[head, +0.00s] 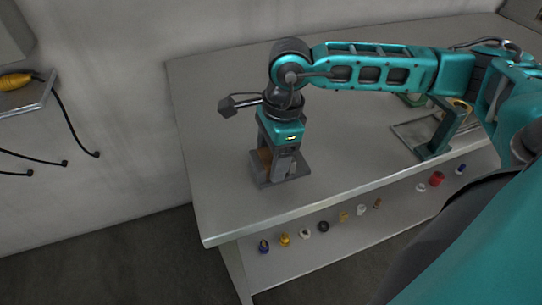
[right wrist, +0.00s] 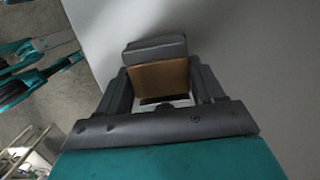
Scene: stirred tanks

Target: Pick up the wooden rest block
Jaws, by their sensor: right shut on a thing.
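The wooden rest block (head: 264,157) shows as a small brown patch at the gripper, near the left end of the grey bench. In the right wrist view its brown face (right wrist: 158,78) sits between the two dark fingers. My right gripper (head: 280,172) points down and is shut on the block. A dark grey piece (right wrist: 155,48) shows just beyond the brown face. The fingers and grey parts hide most of the block in the head view. I cannot tell whether it touches the bench. My left gripper is not in view.
The grey bench (head: 220,150) is clear around the gripper. A teal stand (head: 440,130) with a flat tray is at the right. Several coloured knobs (head: 323,227) line the area below the front edge. A yellow-handled tool (head: 15,82) and dark cables are at the left wall.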

